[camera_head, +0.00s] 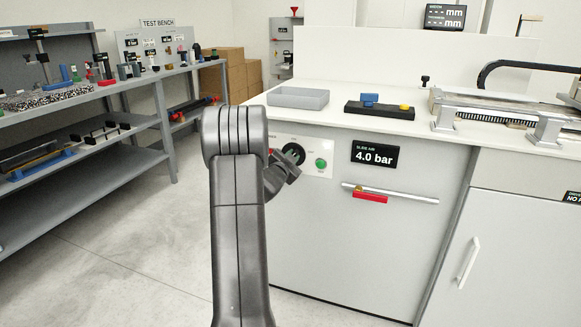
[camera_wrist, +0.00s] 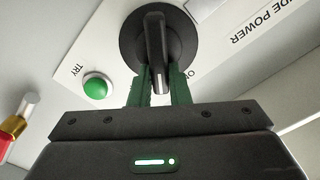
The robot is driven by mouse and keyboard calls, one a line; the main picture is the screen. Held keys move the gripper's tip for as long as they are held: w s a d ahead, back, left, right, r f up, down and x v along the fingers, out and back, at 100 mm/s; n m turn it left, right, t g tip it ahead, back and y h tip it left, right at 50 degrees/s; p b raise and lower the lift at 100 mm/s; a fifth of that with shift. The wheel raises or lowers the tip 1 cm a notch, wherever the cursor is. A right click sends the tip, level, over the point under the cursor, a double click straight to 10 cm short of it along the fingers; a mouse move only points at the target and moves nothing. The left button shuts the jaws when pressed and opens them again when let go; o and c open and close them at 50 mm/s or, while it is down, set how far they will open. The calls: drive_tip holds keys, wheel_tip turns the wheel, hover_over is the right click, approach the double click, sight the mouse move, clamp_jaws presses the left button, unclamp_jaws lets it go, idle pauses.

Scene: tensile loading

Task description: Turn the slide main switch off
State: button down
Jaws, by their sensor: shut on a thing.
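The slide main switch (camera_wrist: 157,42) is a black rotary knob on a round black base, on a white panel lettered with words ending in "DE POWER". In the wrist view my gripper (camera_wrist: 160,82) has its green fingers closed on both sides of the knob's handle. In the head view my gripper (camera_head: 290,165) is at the panel on the cabinet front and covers part of the switch (camera_head: 293,151). The handle's exact angle against the panel marks is hard to read.
A green button (camera_head: 321,164) sits right of the switch, with a "4.0 bar" display (camera_head: 375,155) beyond it. A valve with a red handle (camera_head: 370,198) hangs on a pipe below. A grey tray (camera_head: 298,97) stands on the counter above. The floor at left is clear.

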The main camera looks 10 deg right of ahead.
drive_tip(key=shift+s+d+f+m+b, duration=0.1)
drive_tip(key=shift+f+m+b, duration=0.2)
drive_tip(key=shift+m+b, duration=1.3)
drive_tip(key=shift+s+d+f+m+b, duration=0.15)
drive_tip(key=shift+f+m+b, duration=0.1)
drive_tip(key=shift+m+b, duration=1.35)
drive_tip(key=shift+d+f+m+b, duration=0.1)
drive_tip(key=shift+f+m+b, duration=0.2)
drive_tip(key=shift+m+b, duration=1.3)
drive_tip(key=shift+m, duration=0.4)
drive_tip(key=c, duration=1.4)
unclamp_jaws()
drive_tip(key=shift+o, duration=0.2)
drive_tip(key=p+v, duration=0.1)
drive_tip(key=v, duration=1.2)
drive_tip(key=shift+s+a+p, duration=0.3)
drive_tip(key=shift+w+d, duration=0.1)
